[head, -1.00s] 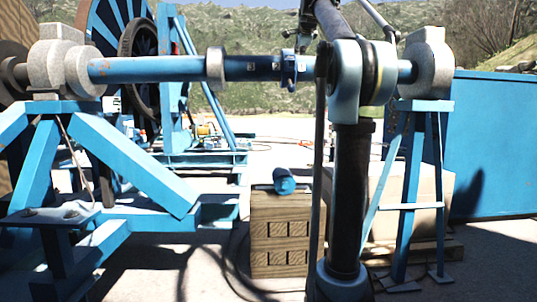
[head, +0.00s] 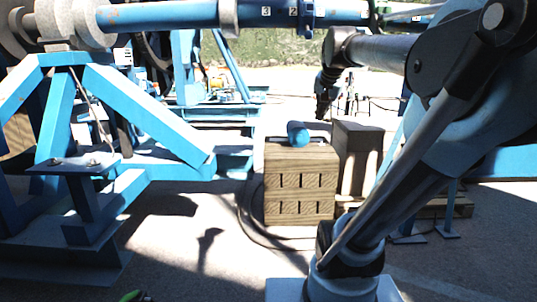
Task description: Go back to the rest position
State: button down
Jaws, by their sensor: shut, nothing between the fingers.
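My arm rises from its base at the lower right, and its forearm points left. My gripper (head: 323,107) hangs at its end, small and dark, pointing down and shut with nothing in it. In the picture it is just above and right of a blue cylinder (head: 297,134). The cylinder lies on top of a wooden crate (head: 300,186). The gripper looks apart from the cylinder, though its depth is hard to judge.
A blue shaft (head: 165,16) with collars crosses the top, carried by a blue steel stand (head: 160,115) at left. A cable (head: 243,215) lies on the ground.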

jog(key=s+f+n+g, duration=0.2)
jog(key=s+f+n, duration=0.1)
jog(key=s+f, duration=0.8)
jog(key=s+f+n+g, duration=0.2)
jog(key=s+f, duration=0.9)
jog(key=f, duration=0.8)
jog(key=shift+s+n+g, duration=0.3)
jog(key=shift+s+n, duration=0.1)
jog(key=shift+n, duration=0.5)
